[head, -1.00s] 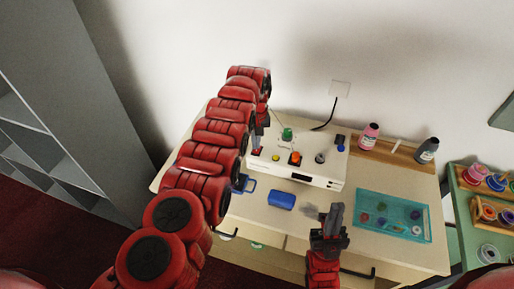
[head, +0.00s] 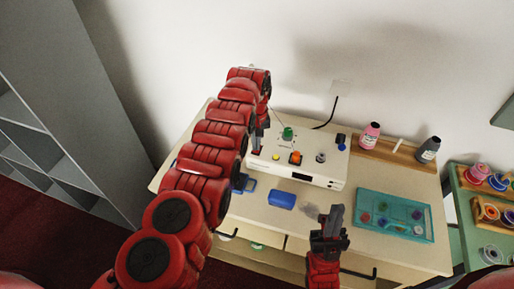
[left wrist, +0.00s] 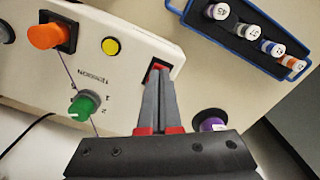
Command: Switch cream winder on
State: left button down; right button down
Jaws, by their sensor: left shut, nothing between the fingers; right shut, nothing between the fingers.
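The cream winder (head: 320,172) is a pale box at the back of the counter. A small dark rocker switch with red (left wrist: 153,68) sits near the panel's end in the left wrist view, partly hidden by my fingertips. My left gripper (head: 259,146) is shut and empty, its tips at this switch; whether they touch it I cannot tell. It also shows in the left wrist view (left wrist: 160,80). My right gripper (head: 334,212) is shut and empty over the counter's front.
A blue block (head: 281,200) lies before the winder. A teal tray (head: 362,232) with small spools is to the right.

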pick_arm(q)
jog(key=shift+s+f+b, duration=0.1)
jog(key=shift+f+b, duration=0.3)
jog(key=shift+r+p, duration=0.9)
jog(key=shift+p, duration=0.15)
notch_tip(320, 180, up, 2)
jog(key=shift+r+p, duration=0.25)
jog(key=shift+p, duration=0.85)
notch_tip(320, 180, up, 3)
jog(key=p, duration=0.2)
jog(key=shift+p, duration=0.35)
jog(key=shift+f, duration=0.1)
jog(key=shift+f, duration=0.1)
